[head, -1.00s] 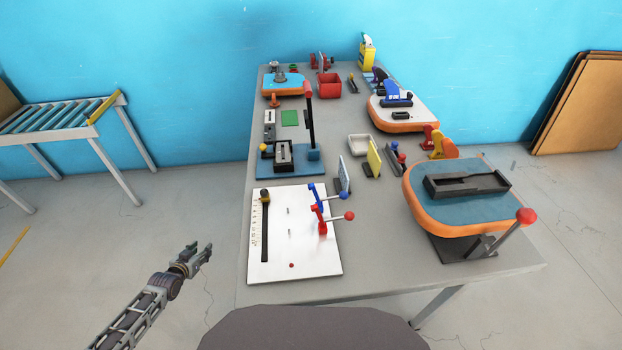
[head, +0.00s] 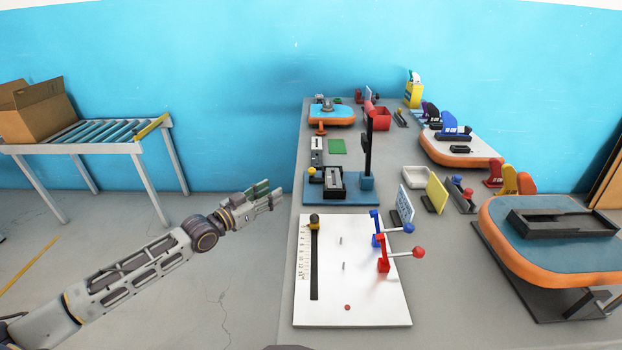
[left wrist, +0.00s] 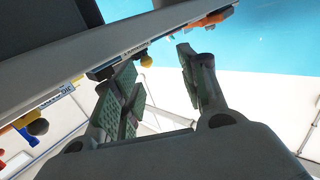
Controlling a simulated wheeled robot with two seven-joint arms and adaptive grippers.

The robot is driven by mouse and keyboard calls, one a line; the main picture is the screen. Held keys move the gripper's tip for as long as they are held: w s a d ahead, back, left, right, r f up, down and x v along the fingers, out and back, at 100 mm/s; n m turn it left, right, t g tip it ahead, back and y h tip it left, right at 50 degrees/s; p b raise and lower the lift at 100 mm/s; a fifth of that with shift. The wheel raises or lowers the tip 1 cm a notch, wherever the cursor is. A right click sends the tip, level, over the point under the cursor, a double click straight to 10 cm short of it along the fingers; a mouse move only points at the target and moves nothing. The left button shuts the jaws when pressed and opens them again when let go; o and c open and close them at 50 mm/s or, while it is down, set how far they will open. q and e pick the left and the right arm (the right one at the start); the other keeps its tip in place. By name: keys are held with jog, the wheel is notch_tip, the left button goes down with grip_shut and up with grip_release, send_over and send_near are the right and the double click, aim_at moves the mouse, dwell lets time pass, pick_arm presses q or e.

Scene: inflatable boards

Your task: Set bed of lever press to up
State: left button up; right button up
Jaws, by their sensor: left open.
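The lever press stands on a blue base plate (head: 345,199) at the left of the table, behind a white board. It has a tall dark post or lever (head: 368,145) with a red top. Its bed appears to be the dark block with a grey top (head: 333,181), with a yellow ball knob (head: 311,171) beside it. I cannot tell the bed's height setting. My left gripper (head: 276,196) is open and empty, left of the table edge and apart from the press. A yellow ball shows beyond its fingers in the left wrist view (left wrist: 146,61). My right gripper is not in view.
The white board (head: 325,312) with blue and red levers lies in front of the press. A roller conveyor (head: 100,133) is at the left, with free floor between.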

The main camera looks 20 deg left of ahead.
aim_at(309, 171)
pick_arm(q)
jog(key=shift+s+d+r+m+h+b, duration=0.15)
jog(key=shift+s+d+r+m+h, duration=0.2)
jog(key=shift+d+r, duration=0.3)
jog(key=shift+s+d+r+m+h+b, duration=0.1)
jog(key=shift+d+r+m+h+b, duration=0.05)
jog(key=shift+d+r+h, duration=0.4)
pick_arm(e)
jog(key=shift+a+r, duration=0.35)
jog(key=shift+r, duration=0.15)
pick_arm(q)
jog(key=shift+w+d, duration=0.2)
jog(key=shift+w, duration=0.05)
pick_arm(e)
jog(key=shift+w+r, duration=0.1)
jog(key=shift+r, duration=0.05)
